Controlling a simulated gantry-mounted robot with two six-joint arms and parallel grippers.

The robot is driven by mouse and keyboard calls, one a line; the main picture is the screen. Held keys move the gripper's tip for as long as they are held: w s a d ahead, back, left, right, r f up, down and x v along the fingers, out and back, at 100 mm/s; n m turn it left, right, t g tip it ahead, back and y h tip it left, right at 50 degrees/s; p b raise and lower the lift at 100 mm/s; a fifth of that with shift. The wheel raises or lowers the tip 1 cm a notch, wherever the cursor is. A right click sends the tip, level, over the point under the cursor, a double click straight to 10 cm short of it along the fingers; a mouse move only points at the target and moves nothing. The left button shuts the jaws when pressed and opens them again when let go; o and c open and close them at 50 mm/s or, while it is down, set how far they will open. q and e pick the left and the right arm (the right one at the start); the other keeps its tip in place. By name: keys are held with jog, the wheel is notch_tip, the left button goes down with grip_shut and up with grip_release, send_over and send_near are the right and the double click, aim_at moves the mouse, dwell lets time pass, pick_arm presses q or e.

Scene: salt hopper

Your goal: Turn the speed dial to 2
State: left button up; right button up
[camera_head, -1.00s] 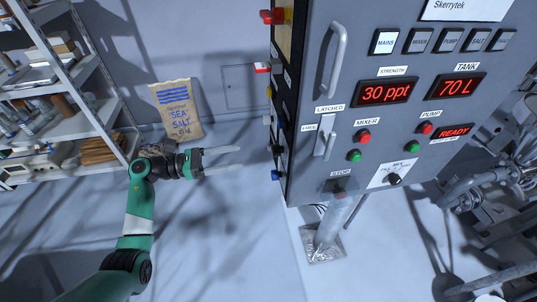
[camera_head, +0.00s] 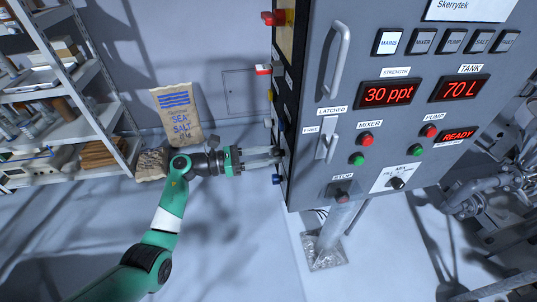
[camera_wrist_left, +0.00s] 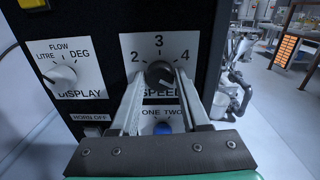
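The speed dial (camera_wrist_left: 159,74) is a dark round knob on a white plate marked 2, 3 and 4, with "SPEED" below, on the black side of the cabinet in the left wrist view. Its pointer is not clear. My left gripper (camera_wrist_left: 159,80) has its fingertips at the dial, one on each side. Whether they press on it or stand just apart I cannot tell. In the head view my left gripper (camera_head: 279,155) reaches the cabinet's side face, where the dial is seen edge-on. My right gripper is not in view.
A white display dial (camera_wrist_left: 62,76) sits left of the speed plate, and a blue button (camera_wrist_left: 163,128) is below it. In the head view the grey control cabinet (camera_head: 310,185) stands right of my arm. A sea salt bag (camera_head: 177,115) and shelves (camera_head: 75,128) are at left.

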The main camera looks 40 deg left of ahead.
pick_arm(q)
grip_shut()
jog(key=n+p, duration=1.2)
jog(key=n, duration=2.2)
jog(key=shift+n+h, duration=0.4)
jog(key=shift+n+g, duration=0.3)
